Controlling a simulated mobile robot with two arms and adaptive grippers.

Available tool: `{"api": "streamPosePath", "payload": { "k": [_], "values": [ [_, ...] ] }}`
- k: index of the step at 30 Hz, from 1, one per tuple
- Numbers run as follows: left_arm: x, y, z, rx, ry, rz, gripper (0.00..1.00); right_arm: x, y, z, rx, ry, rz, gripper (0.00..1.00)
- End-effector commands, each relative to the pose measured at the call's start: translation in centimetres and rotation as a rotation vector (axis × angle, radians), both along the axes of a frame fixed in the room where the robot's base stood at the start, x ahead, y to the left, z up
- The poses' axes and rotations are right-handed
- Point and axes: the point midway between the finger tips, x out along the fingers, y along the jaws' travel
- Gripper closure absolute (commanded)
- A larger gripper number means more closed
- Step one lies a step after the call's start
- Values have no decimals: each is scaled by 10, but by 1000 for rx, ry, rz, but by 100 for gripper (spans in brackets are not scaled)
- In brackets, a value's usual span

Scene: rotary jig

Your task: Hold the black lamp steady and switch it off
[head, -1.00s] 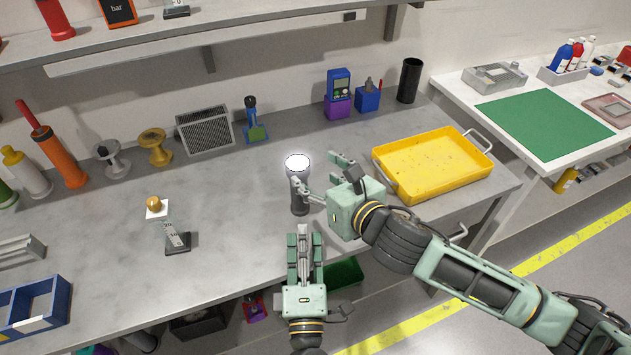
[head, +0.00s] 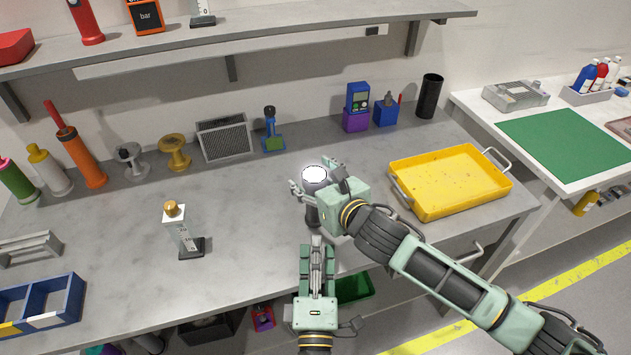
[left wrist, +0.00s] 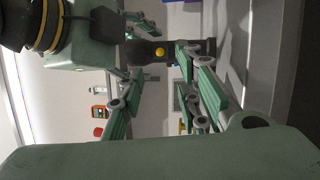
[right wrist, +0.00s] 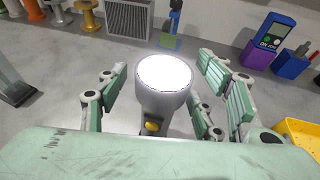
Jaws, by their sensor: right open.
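The black lamp (head: 313,188) stands upright on the grey bench, its round top lit white. In the right wrist view the lamp (right wrist: 163,95) stands between the spread fingers of my right gripper (right wrist: 163,90), with a yellow button (right wrist: 152,127) on its side. In the head view my right gripper (head: 316,181) is open around the lamp's upper part. My left gripper (head: 316,242) is low in front of the lamp, fingers pointing at it. In the left wrist view its fingers are apart; the lamp (left wrist: 178,48) lies beyond them, button facing me. Part of the lamp's lower body is hidden.
A yellow tray (head: 450,182) stands to the right. A gauge block with a brass knob (head: 182,230) and a blue bin (head: 40,305) are to the left. Several tools and spools line the wall.

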Motion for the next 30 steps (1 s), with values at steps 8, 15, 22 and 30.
{"api": "streamPosePath", "payload": {
  "k": [8, 15, 22, 30],
  "values": [
    [0, 0, 0, 0, 0, 0, 69, 0, 0, 0, 0, 0, 0, 59],
    [0, 0, 0, 0, 0, 0, 69, 0, 0, 0, 0, 0, 0, 80],
    [0, 0, 0, 0, 0, 0, 80, 0, -1, 0, -1, 1, -1, 89],
    [0, 0, 0, 0, 0, 0, 100, 0, -1, 0, -1, 1, -1, 89]
  ]
}}
